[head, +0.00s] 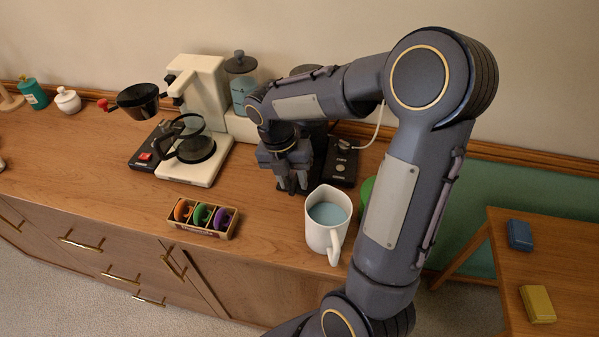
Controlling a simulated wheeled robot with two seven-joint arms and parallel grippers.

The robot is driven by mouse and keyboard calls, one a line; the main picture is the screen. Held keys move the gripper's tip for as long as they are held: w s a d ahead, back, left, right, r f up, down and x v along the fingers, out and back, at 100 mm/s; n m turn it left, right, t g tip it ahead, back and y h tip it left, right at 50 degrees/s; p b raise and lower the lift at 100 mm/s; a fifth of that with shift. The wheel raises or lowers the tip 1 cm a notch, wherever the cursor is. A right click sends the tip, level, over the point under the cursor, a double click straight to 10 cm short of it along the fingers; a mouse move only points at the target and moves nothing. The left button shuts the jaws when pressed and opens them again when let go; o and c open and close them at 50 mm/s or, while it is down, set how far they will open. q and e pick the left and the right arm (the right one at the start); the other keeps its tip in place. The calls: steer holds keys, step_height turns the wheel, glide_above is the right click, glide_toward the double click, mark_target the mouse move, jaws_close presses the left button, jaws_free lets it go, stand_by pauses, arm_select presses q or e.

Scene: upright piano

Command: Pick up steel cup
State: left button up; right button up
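I cannot make out a steel cup in the head view; my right arm and gripper hide part of the counter. My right gripper (292,186) points down close to the wooden counter, between the coffee maker and a white mug. Its fingers show as dark grey shapes, and I cannot tell whether they are apart or closed on something. My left gripper is not in view.
The white mug (322,232) with pale blue contents stands near the counter's front edge. A box of coloured rings (203,219) lies left of it. The coffee maker (198,90) with its glass carafe (194,148) stands behind. A black appliance (342,163) is right of the gripper.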

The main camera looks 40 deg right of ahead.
step_height(320, 180, down, 2)
steer(key=shift+s+d+f, duration=0.1)
steer(key=shift+d+f, duration=0.05)
steer(key=shift+f, duration=0.05)
jaws_close()
steer(key=shift+r, duration=0.15)
